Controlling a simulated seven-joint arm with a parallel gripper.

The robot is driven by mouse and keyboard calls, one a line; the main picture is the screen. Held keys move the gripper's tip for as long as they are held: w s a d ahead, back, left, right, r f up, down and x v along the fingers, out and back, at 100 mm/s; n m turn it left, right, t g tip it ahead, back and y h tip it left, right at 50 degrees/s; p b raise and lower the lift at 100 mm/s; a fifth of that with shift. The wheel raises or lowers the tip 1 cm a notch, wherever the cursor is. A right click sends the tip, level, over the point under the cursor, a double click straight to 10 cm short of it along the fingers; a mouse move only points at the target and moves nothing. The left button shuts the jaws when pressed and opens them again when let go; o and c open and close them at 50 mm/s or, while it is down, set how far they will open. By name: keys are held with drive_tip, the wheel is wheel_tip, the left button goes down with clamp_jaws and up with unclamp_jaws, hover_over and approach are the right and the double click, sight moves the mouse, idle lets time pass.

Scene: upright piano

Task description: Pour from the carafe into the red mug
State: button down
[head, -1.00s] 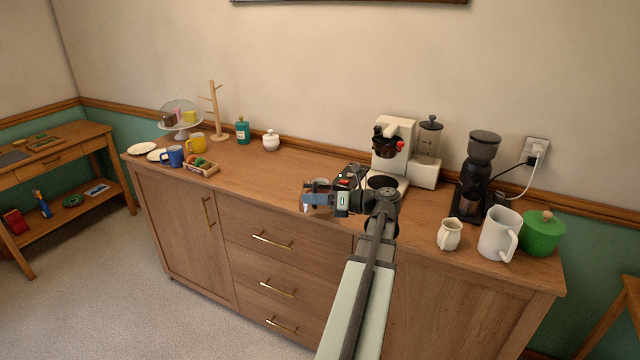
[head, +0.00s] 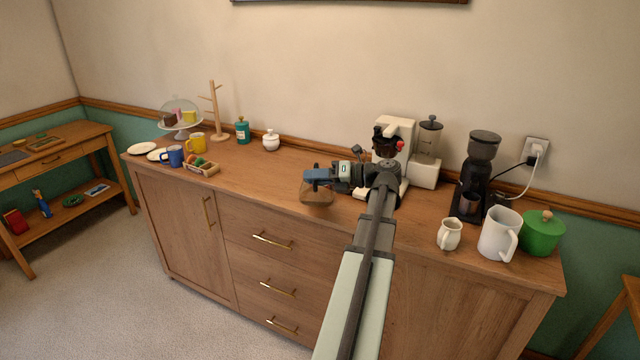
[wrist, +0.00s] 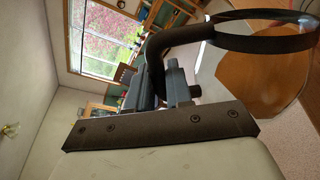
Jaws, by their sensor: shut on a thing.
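My gripper (head: 322,177) is over the front middle of the sideboard, shut on the carafe's dark handle. The carafe (head: 317,195) is clear glass and hangs at the fingers, partly hidden by them. In the wrist view the carafe's black handle (wrist: 182,38) runs down between the fingers (wrist: 160,88), and its dark rim band (wrist: 262,42) shows at upper right. I cannot tell how full it is or whether it touches the wood. I cannot make out a red mug; a blue mug (head: 171,157) and a yellow mug (head: 196,143) stand at the left.
A white coffee machine (head: 395,150) stands just behind my wrist. A black grinder (head: 478,165), small cream jug (head: 449,235), white pitcher (head: 497,236) and green pot (head: 542,234) are at right. A bun tray (head: 203,168) is left. The sideboard top (head: 255,175) is clear between tray and carafe.

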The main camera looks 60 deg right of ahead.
sight(315, 189)
drive_tip(key=shift+d+r, duration=0.1)
drive_tip(key=shift+r, duration=0.15)
idle(0.4)
drive_tip(key=shift+f, duration=0.1)
idle(0.8)
drive_tip(key=shift+s+a+f+n+t, duration=0.2)
drive_tip(key=shift+a+f+n, duration=0.3)
drive_tip(key=shift+f, duration=0.3)
drive_tip(key=shift+s+a+f+n+t, duration=0.15)
drive_tip(key=shift+a+f+n, duration=0.35)
drive_tip(key=shift+f, duration=0.25)
drive_tip(key=s+a+f+n+t, duration=0.1)
drive_tip(key=s+a+f+n, duration=0.1)
drive_tip(key=a+f+n, duration=0.4)
drive_tip(key=shift+s+a+f+n+h, duration=0.35)
drive_tip(key=shift+f+n, duration=0.45)
drive_tip(key=shift+f, duration=1.1)
